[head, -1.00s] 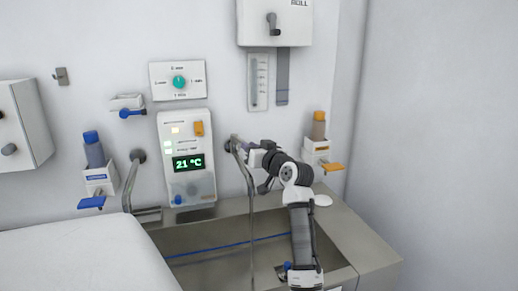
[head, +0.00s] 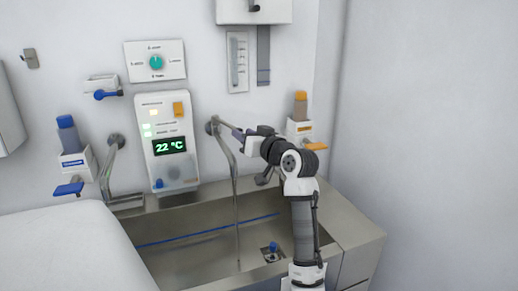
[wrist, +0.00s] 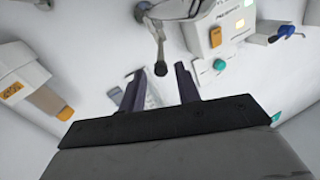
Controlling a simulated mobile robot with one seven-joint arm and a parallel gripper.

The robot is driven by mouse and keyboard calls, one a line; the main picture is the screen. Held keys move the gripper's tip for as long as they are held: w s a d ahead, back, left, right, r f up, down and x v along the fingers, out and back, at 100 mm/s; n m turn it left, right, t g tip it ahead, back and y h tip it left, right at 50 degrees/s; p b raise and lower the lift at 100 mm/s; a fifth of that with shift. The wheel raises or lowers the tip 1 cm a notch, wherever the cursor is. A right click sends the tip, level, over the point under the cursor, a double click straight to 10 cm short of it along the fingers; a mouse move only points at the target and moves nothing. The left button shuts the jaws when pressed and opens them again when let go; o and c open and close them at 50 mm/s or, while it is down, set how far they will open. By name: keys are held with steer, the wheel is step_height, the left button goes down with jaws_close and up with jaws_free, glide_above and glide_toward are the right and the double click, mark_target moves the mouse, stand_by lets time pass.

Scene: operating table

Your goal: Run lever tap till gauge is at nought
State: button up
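A metal tap (head: 213,126) is fixed to the wall above the steel basin. A thin line like running water hangs below its spout. My gripper (head: 238,133) is just right of the tap's wall mount. In the wrist view its two dark purple fingers (wrist: 160,87) are apart with nothing between them. The tap's dark-tipped lever end (wrist: 160,69) shows just beyond the fingertips, apart from them. A narrow vertical gauge (head: 238,62) with a scale hangs on the wall above; its level is too small to read. A control panel (head: 167,175) shows 22 °C.
The basin (head: 190,220) has a blue line along its inside and a blue-knobbed drain fitting (head: 272,250). A second tap (head: 112,150) is at left. Blue-lever (head: 70,187) and orange-lever (head: 309,146) dispensers flank the panel and arm. A white-covered table (head: 70,245) fills lower left.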

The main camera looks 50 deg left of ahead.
steer(key=d+b, duration=0.1)
steer(key=d, duration=0.6)
steer(key=shift+s+b, duration=0.3)
steer(key=shift+b, duration=0.05)
steer(key=shift+c, duration=0.3)
